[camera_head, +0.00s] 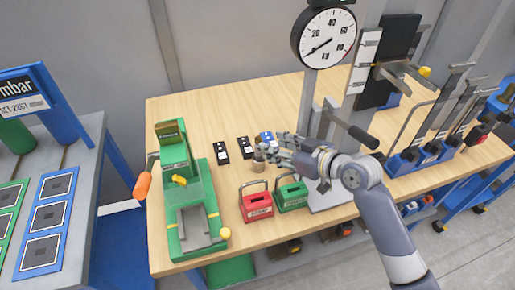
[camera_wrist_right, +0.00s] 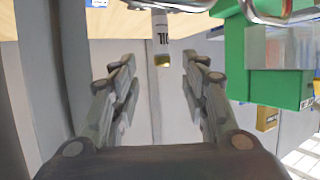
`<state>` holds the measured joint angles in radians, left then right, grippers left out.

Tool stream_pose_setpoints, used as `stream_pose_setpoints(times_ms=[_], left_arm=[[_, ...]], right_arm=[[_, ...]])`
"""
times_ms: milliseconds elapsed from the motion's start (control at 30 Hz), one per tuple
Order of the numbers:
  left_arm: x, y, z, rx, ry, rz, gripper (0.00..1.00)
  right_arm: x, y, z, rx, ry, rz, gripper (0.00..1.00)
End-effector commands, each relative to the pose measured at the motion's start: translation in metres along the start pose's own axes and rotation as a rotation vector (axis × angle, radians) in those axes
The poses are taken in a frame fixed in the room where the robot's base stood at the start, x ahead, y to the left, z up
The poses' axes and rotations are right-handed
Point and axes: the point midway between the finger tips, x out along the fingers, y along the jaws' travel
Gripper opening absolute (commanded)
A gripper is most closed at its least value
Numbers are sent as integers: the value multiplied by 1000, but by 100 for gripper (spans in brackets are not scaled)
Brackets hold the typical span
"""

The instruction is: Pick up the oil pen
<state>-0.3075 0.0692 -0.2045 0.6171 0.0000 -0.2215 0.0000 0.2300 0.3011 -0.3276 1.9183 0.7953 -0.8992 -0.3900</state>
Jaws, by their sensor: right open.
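My left gripper is not in view.
A red box (camera_head: 257,212) and a green box (camera_head: 292,203) with handles stand close in front of the gripper. Small black blocks (camera_head: 221,153) lie behind. A green machine (camera_head: 183,190) is at left; a dial scale (camera_head: 327,38) rises behind. Wooden tabletop (camera_head: 190,107) is clear at the back.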

Motion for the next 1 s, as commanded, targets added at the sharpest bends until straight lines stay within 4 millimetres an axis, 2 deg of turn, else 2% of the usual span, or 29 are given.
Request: stream_pose_setpoints(times_ms=[67, 200, 500, 833, 867, 1000], left_arm=[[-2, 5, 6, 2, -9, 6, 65], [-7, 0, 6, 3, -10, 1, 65], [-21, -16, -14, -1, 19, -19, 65], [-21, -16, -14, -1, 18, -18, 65], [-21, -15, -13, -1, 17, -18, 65], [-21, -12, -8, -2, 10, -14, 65]], right_arm=[[6, -1, 0, 1, -1, -1, 42], [15, -2, -1, 2, -2, -2, 42], [52, -2, 2, 3, -1, -1, 42], [59, -2, 4, -1, -2, 0, 42], [59, -2, 4, -1, -2, 0, 39], [59, -2, 4, 0, -2, 0, 8]])
